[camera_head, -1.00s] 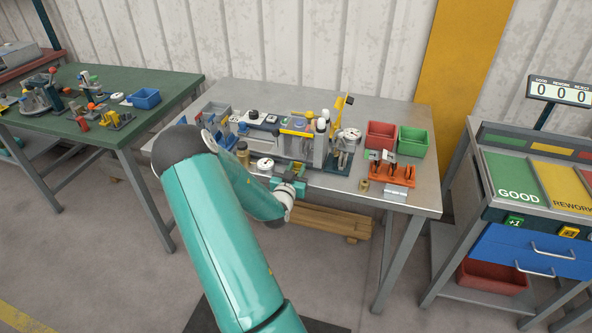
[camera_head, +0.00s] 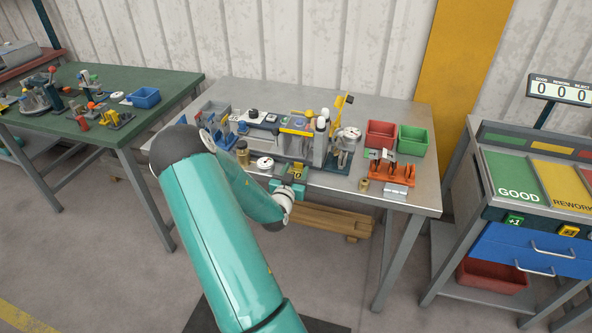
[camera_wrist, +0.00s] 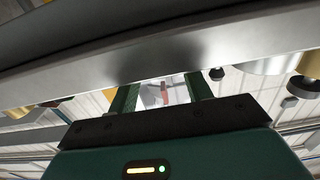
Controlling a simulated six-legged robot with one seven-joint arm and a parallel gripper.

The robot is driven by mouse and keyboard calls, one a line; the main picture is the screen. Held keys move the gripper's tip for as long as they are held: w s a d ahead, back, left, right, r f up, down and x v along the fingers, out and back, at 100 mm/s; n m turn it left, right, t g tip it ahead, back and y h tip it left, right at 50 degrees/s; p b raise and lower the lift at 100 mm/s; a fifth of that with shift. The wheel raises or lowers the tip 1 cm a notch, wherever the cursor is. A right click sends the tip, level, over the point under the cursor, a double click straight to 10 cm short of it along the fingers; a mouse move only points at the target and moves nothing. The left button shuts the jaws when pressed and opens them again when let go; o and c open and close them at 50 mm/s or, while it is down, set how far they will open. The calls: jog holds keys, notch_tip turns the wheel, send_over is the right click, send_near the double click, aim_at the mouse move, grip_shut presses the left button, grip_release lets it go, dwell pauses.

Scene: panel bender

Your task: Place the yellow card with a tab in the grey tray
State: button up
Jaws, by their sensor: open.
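My gripper (camera_head: 290,183) is at the front edge of the metal bench, below the middle of the machine, in the head view. In the wrist view its two dark green fingers (camera_wrist: 162,91) stand apart, with nothing clearly held between them. A small yellow patch (camera_head: 299,172) shows right at the gripper in the head view; it may be the yellow card, but its tab cannot be made out. I cannot tell whether it touches the fingers. The grey tray cannot be picked out with certainty; a small light grey piece (camera_head: 394,191) lies at the bench's front right.
The panel bender model (camera_head: 318,140) stands close behind my gripper. An orange rack (camera_head: 397,174), a red bin (camera_head: 381,134) and a green bin (camera_head: 413,141) are to the right. In the wrist view a broad metal edge (camera_wrist: 190,50) crosses close above the fingers.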

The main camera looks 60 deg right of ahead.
jog(key=s+a, duration=0.2)
jog(key=a, duration=1.1)
jog(key=w+a+r+n+t+y, duration=0.1)
jog(key=w+a+t+y, duration=0.2)
jog(key=w, duration=0.4)
jog(key=w+a+r+t+y, duration=0.1)
jog(key=w+a+y, duration=0.2)
jog(key=w+a, duration=0.3)
jog(key=w+a+r+n+t+y, duration=0.1)
jog(key=w+a+r+n+y, duration=0.2)
jog(key=a, duration=0.4)
jog(key=w+a+r+n+t+y, duration=0.1)
jog(key=w+a+r+n+y, duration=0.15)
jog(key=a+r+y, duration=0.4)
jog(key=s+a+r+n+g+y, duration=0.1)
jog(key=s+a+r+n, duration=0.3)
jog(key=a, duration=0.5)
jog(key=s+a+r+n+y, duration=0.1)
jog(key=s+a+r+n, duration=0.2)
jog(key=s+a+r, duration=0.3)
jog(key=a, duration=0.4)
jog(key=shift+s+r+n+g+y, duration=0.2)
jog(key=shift+n+g+y, duration=0.15)
jog(key=shift+g, duration=0.05)
jog(key=shift+o, duration=0.5)
jog(key=s+a+r+n+g, duration=0.1)
jog(key=s+r+n, duration=0.1)
jog(key=s, duration=0.4)
jog(key=shift+s+a, duration=0.25)
jog(key=shift+a, duration=0.15)
